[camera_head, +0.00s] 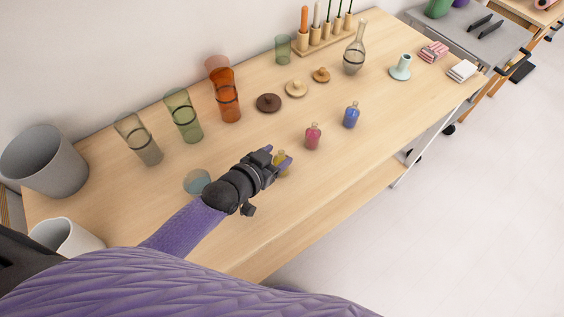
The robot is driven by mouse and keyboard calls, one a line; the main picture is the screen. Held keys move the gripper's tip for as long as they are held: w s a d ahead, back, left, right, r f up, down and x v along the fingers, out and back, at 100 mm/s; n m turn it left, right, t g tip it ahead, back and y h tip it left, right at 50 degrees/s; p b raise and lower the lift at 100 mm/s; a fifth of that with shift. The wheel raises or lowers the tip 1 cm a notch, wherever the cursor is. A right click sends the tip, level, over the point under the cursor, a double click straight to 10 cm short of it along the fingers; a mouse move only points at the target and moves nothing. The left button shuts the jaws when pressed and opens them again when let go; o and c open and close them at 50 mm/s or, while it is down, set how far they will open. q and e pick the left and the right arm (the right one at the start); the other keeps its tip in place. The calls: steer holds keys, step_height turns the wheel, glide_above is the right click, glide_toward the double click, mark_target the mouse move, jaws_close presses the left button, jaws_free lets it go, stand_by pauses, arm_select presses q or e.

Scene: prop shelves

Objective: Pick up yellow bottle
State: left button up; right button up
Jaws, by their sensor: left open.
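The yellow bottle (281,168) is small and stands on the wooden table, partly hidden by my left gripper. My left gripper (281,160) is open, with its fingers at the bottle, one on the far side and one near it. I cannot tell whether they touch it. My purple left arm reaches in from the lower left. My right gripper is not in view.
A pink bottle (313,137) and a blue bottle (351,116) stand farther right on the table (330,185). Orange (228,104), green (184,117) and clear glasses (142,141) line the back. A blue glass dish (196,181) sits left of my gripper. The front strip is clear.

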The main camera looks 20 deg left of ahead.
arm_select(q)
steer(key=x, duration=0.2)
steer(key=shift+w+d+f+b, duration=0.1)
steer(key=shift+w+f+b, duration=0.15)
steer(key=shift+b, duration=0.1)
steer(key=shift+r, duration=0.15)
jaws_close()
stand_by(0.9)
